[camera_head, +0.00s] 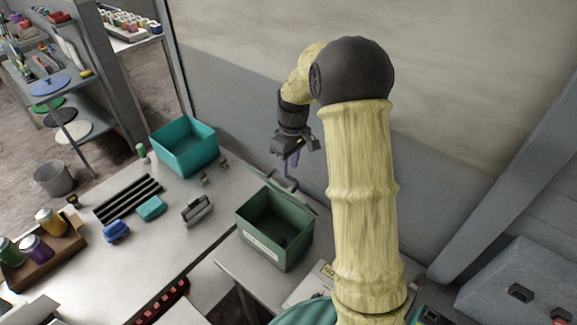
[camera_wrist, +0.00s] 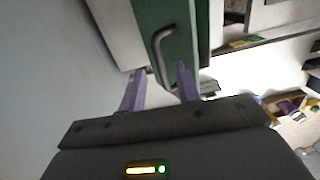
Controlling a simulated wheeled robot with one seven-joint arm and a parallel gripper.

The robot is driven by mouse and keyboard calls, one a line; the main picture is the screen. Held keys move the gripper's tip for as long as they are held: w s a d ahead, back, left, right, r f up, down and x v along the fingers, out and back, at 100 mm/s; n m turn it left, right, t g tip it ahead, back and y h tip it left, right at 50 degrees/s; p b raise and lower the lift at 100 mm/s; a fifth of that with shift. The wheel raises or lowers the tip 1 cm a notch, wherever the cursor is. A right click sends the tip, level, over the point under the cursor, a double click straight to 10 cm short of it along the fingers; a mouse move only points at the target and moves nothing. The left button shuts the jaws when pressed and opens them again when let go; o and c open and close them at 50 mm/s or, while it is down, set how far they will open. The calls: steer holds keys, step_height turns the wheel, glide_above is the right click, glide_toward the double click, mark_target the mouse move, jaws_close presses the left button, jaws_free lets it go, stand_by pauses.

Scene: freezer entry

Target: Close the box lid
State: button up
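The green box (camera_head: 264,240) stands on the work surface in the middle of the head view, and its dark inside shows. Its lid (camera_head: 299,196) is raised at the back edge, seen nearly edge-on. A grey bent handle (camera_head: 281,181) sits on the lid. My gripper (camera_head: 290,164), with purple fingers, hangs just above and behind the lid. In the wrist view the lid (camera_wrist: 188,30) and handle (camera_wrist: 157,45) lie ahead of my fingers (camera_wrist: 160,80). The fingers are apart, with the handle's near end appearing between them; contact cannot be told.
A teal bin (camera_head: 186,148) stands at the back left of the table. A grey caddy (camera_head: 197,210), a teal block (camera_head: 151,208) and a jar tray (camera_head: 40,255) lie further left. The wall (camera_head: 235,110) rises close behind the box.

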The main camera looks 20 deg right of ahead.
steer(key=shift+a+f, duration=0.1)
steer(key=shift+f, duration=1.2)
steer(key=shift+s, duration=0.1)
jaws_close()
steer(key=shift+a, duration=0.1)
